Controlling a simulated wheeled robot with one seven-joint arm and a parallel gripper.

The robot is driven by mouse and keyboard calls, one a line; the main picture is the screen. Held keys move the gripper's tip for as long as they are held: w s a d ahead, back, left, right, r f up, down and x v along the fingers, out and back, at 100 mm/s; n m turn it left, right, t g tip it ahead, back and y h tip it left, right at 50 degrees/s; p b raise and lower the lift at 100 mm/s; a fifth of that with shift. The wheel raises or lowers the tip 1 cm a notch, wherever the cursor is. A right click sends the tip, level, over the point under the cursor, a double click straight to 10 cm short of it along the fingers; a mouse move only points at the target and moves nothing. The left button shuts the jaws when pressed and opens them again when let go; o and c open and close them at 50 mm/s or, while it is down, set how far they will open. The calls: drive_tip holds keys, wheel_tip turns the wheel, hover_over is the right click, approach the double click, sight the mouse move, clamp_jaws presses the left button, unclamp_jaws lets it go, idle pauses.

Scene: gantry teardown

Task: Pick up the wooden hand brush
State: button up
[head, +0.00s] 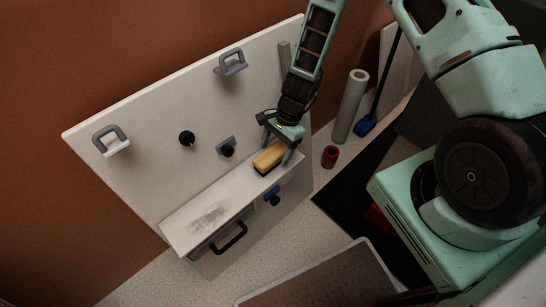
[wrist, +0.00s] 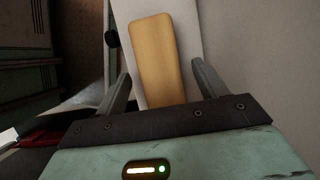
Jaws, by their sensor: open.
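The wooden hand brush (head: 269,157) has a yellow-tan wooden back and dark bristles below. It lies at the right end of a narrow white ledge (head: 190,234) on the white panel. In the wrist view the brush (wrist: 157,58) is a long wooden block between and ahead of the fingers. My gripper (head: 276,150) is open at the brush, with its fingers on either side of it. In the wrist view my gripper (wrist: 160,88) shows a gap between each finger and the brush. The brush's bristles are hidden in the wrist view.
The white panel (head: 155,110) carries grey handles (head: 231,63) and black knobs (head: 187,138). A red cup-like object (head: 330,157) and a grey tube (head: 350,107) stand to the right.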

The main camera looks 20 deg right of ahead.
sight(273, 153)
drive_tip(key=x, duration=0.2)
drive_tip(key=shift+a+f, duration=0.15)
drive_tip(key=shift+f, duration=0.1)
drive_tip(key=c, duration=1.2)
drive_tip(key=shift+r, duration=0.1)
wheel_tip(273, 153, up, 10)
drive_tip(key=shift+f+p, duration=0.1)
drive_tip(key=shift+p, duration=0.7)
